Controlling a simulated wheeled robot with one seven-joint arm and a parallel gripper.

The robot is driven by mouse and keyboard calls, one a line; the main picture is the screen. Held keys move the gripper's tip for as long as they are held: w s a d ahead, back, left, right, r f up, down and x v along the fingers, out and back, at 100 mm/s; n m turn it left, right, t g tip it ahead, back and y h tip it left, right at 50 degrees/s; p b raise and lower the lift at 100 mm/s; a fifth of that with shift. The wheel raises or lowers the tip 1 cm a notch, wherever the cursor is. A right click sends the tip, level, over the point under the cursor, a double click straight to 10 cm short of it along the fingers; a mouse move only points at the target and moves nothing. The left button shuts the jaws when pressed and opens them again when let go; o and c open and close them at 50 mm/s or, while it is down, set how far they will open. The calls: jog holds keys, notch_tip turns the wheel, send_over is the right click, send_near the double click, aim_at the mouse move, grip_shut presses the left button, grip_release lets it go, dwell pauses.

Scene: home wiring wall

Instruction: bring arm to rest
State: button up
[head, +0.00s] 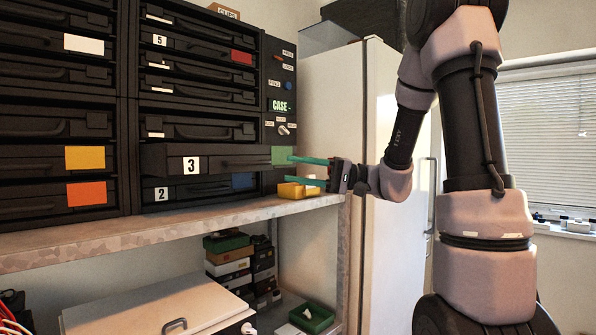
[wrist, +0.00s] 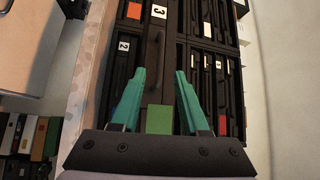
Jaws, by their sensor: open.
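My gripper (head: 289,169) has two green fingers spread apart with nothing held between them. It is at the right end of the black case marked 3 (head: 225,160), which juts out from the rack further than its neighbours. A green label (head: 282,155) is on that end of the case. In the wrist view, the fingers (wrist: 160,74) lie one on each side of the case, with the green label (wrist: 159,120) between them. I cannot tell whether they touch it. My arm reaches in from the right in the head view.
The black rack (head: 265,60) of cases stands on a shelf (head: 170,226). A yellow bin (head: 297,190) sits on the shelf just below my gripper. A control panel (head: 281,100) is above. A white cabinet (head: 330,90) stands behind my forearm. Stacked boxes (head: 228,262) are below the shelf.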

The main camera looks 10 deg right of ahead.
jog(key=s+f+g+h, duration=0.2)
jog(key=s+f+h, duration=0.1)
jog(key=s+h, duration=0.3)
jog(key=s+f+g+h, duration=0.1)
jog(key=s+f+h, duration=0.3)
jog(key=s, duration=0.4)
jog(key=d+r+m+t+h, duration=0.2)
jog(key=d+t+h, duration=0.4)
jog(key=d, duration=0.4)
jog(key=shift+s+m+t+h, duration=0.4)
jog(key=shift+m+h, duration=0.3)
jog(key=shift+m, duration=0.2)
jog(key=shift+r, duration=0.1)
